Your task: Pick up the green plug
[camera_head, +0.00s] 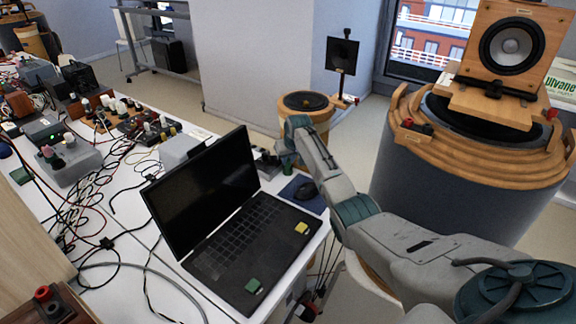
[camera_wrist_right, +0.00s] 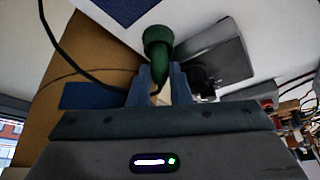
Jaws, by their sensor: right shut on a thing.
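The green plug (camera_wrist_right: 158,42) shows in the right wrist view, with its wide round end pointing away from the gripper and its narrow part between the fingers. My right gripper (camera_wrist_right: 161,82) is shut on the green plug. In the head view my right gripper (camera_head: 286,160) is beyond the laptop, above the far right part of the white table, and a small green bit of the plug (camera_head: 287,170) shows below it. The fingers partly hide the plug's lower part. My left gripper is not in view.
An open black laptop (camera_head: 236,238) stands on the white table, near my right arm. A dark mouse (camera_head: 305,191) lies on a blue pad (camera_head: 288,190). Tangled cables and test boxes (camera_head: 72,160) crowd the left. A speaker on a wooden-topped drum (camera_head: 440,185) stands right.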

